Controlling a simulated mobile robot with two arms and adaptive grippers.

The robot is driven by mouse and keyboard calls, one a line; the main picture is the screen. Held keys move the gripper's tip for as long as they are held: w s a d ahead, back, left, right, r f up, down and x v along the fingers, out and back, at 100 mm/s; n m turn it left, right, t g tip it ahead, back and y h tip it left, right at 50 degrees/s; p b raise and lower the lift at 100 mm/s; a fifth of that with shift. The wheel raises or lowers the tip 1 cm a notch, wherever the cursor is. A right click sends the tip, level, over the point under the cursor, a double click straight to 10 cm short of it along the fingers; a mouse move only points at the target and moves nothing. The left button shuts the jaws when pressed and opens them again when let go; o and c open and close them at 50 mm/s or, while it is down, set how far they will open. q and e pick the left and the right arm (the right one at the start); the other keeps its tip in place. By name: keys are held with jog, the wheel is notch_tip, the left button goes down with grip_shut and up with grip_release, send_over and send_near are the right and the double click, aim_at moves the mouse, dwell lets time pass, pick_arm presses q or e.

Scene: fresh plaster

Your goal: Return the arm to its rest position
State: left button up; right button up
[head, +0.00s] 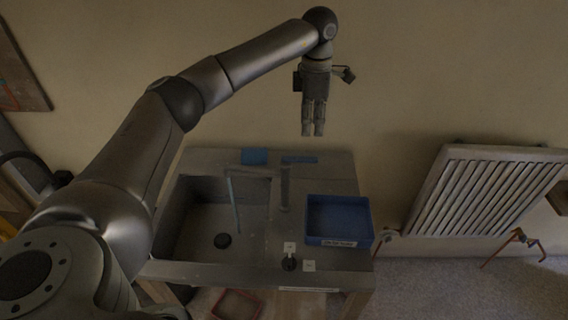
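My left arm reaches in from the left, and its gripper (313,133) hangs fingers down in front of the wall, above the back of the sink unit. Its two fingers lie side by side, and nothing shows between them. My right gripper is not in view.
Below is a grey sink unit (330,265) with a basin (190,235), a tap (285,190) and a blue tray (338,215) on its right. A slatted radiator (485,192) is on the right wall, with pipes (518,240) beneath. A red crate (236,304) sits low in front. Floor at right is clear.

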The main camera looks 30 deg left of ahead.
pick_arm(q)
jog(key=shift+r, duration=0.5)
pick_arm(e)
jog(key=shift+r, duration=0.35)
